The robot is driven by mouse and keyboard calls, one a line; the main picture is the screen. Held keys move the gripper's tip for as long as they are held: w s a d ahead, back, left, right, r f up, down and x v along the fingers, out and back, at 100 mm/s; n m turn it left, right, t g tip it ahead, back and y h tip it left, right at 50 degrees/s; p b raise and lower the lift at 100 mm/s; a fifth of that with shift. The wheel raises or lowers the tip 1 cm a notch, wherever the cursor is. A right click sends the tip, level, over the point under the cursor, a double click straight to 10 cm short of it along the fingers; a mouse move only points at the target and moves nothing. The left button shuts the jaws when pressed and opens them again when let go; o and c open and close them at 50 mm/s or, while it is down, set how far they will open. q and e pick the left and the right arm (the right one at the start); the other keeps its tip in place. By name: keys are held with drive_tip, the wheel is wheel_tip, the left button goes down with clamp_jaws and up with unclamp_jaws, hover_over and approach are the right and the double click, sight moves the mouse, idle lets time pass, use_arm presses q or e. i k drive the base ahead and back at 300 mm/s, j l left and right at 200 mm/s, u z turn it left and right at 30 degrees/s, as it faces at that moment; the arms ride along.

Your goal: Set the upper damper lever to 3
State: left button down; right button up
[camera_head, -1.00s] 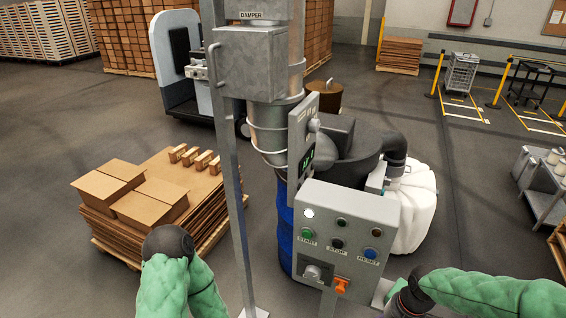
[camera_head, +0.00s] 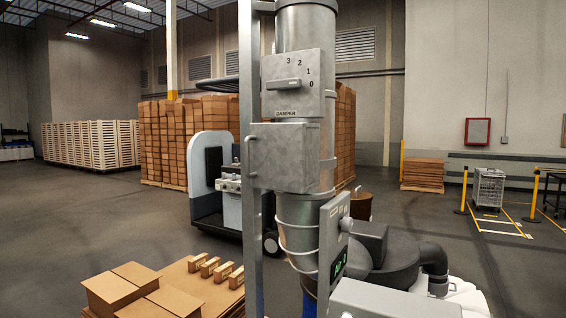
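The upper damper plate (camera_head: 298,101) is a grey metal box face on the vertical duct, marked DAMPER at its bottom edge. The numbers 3, 2, 1 and 0 run in an arc on its upper right. The damper lever (camera_head: 283,84) is a short grey bar across the plate. It lies about horizontal, with its right end toward the 0. Neither of my grippers shows in the head view now, and nothing touches the lever.
A grey vertical post (camera_head: 250,170) stands just left of the plate. A second grey box (camera_head: 282,158) with a side handle sits below it on the duct. A control box (camera_head: 395,300) is at the bottom, and a pallet of flat cardboard (camera_head: 205,292) is lower left.

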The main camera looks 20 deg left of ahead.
sight(295, 83)
drive_tip(key=i+j+z, duration=0.1)
drive_tip(key=j, duration=0.65)
drive_tip(key=i+j+z, duration=0.1)
drive_tip(key=j, duration=0.7)
drive_tip(key=i+j+z, duration=0.15)
drive_tip(key=j, duration=0.65)
